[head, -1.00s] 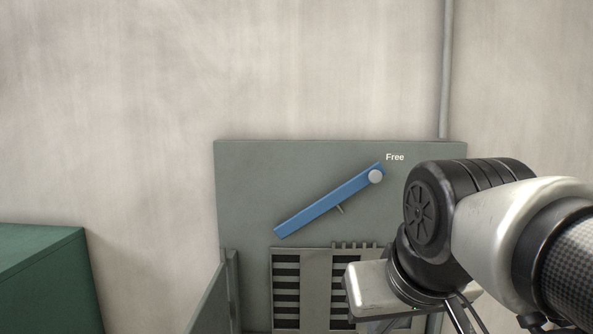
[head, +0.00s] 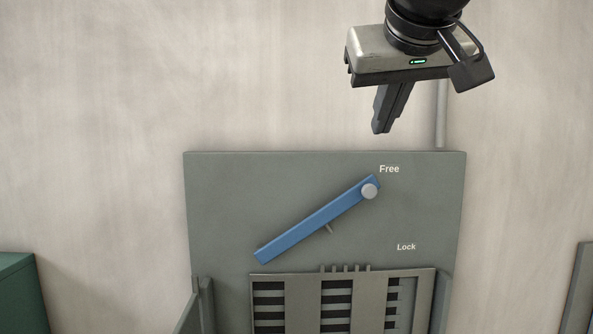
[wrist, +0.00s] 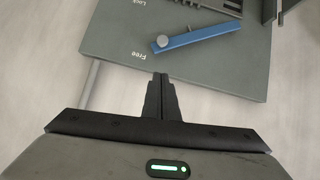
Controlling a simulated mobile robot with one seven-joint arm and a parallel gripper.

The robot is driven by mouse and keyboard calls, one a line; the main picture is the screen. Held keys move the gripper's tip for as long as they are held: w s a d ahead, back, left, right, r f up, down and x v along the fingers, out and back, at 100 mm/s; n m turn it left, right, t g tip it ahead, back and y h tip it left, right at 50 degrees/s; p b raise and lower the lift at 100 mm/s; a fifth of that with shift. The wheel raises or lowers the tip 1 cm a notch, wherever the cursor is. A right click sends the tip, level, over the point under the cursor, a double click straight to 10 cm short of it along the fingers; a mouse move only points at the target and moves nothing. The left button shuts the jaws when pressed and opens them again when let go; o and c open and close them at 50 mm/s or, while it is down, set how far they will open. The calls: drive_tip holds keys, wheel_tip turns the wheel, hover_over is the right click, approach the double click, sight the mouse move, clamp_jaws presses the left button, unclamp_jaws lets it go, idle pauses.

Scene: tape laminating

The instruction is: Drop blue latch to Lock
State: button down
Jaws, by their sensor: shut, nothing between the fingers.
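The blue latch (head: 312,222) is a long bar on the grey panel (head: 225,185). A small peg (head: 330,229) juts from under the bar's middle. The latch also shows in the wrist view (wrist: 195,38). My gripper (head: 381,130) is shut and empty, pointing down above the panel's top edge, apart from the latch. Its fingers show in the wrist view (wrist: 161,78).
A slotted grey rack (head: 303,302) with short upright teeth stands below the latch. A green box (head: 20,290) is at the lower left, and a vertical pipe (head: 441,115) runs behind the panel. The wall area left of my gripper is clear.

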hover_over(372, 185)
drive_tip(key=s+a, duration=0.1)
drive_tip(key=s, duration=0.3)
wheel_tip(372, 185, down, 5)
drive_tip(key=f, duration=0.2)
drive_tip(key=w+f, duration=0.1)
drive_tip(key=f, duration=0.1)
drive_tip(key=shift+w+f, duration=0.2)
drive_tip(key=shift+f, duration=0.1)
drive_tip(key=shift+d+f, duration=0.1)
drive_tip(key=shift+d+f+b, duration=0.3)
drive_tip(key=shift+f+b, duration=0.2)
drive_tip(key=shift+b, duration=0.05)
drive_tip(key=d+f+m+y+b, duration=0.1)
drive_tip(key=d+f+y+b, duration=0.1)
drive_tip(key=f+b, duration=0.4)
drive_tip(key=d+f+m+y+b, duration=0.2)
drive_tip(key=d+f+b, duration=0.2)
drive_tip(key=f+b, duration=0.2)
drive_tip(key=shift+f+b, duration=0.4)
drive_tip(key=shift+f, duration=1)
drive_tip(key=shift+s+a+f, duration=0.1)
